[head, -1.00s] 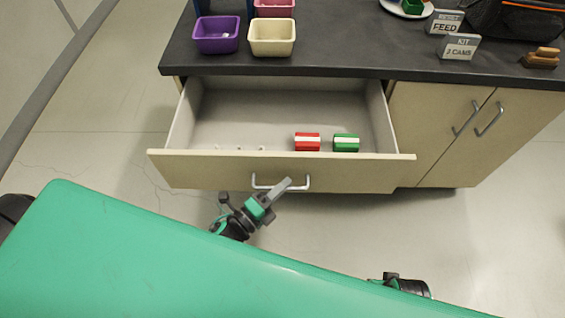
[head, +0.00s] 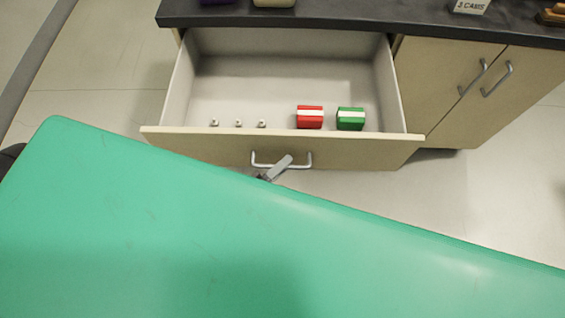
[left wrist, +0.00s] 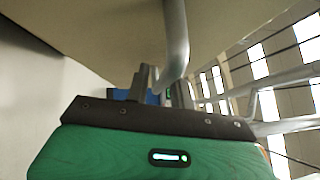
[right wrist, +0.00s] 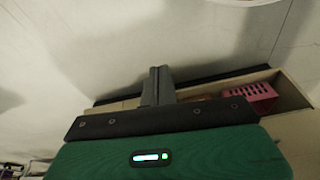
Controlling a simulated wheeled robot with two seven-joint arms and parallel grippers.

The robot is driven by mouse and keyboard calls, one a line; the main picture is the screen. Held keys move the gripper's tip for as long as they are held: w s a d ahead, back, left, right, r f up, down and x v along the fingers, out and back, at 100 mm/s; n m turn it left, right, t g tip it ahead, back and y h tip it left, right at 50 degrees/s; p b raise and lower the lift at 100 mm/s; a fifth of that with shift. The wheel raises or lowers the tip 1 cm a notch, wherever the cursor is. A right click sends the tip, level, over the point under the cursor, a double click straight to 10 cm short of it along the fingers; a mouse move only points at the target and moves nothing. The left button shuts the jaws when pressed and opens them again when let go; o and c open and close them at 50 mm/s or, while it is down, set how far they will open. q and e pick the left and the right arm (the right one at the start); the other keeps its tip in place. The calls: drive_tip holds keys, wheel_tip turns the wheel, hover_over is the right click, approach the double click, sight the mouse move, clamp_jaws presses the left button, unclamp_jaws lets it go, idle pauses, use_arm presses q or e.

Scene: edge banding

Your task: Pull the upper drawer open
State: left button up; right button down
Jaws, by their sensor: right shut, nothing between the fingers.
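The upper drawer (head: 215,147) stands well open below the dark worktop. Its bar handle (head: 310,160) is on the middle of the front. My left gripper (head: 277,168) is at this handle; my green body cover hides the rest of that arm. In the left wrist view, the handle (left wrist: 175,40) runs down between the two fingers of the left gripper (left wrist: 160,90), which stand slightly apart around it. My right gripper (right wrist: 158,85) shows only in the right wrist view, fingers together, empty and away from the handle.
Cabinet doors with handles (head: 496,79) are at right. A pink basket (right wrist: 255,92) shows in the right wrist view.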

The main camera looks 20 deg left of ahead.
use_arm(q)
drive_tip(key=shift+o, duration=0.4)
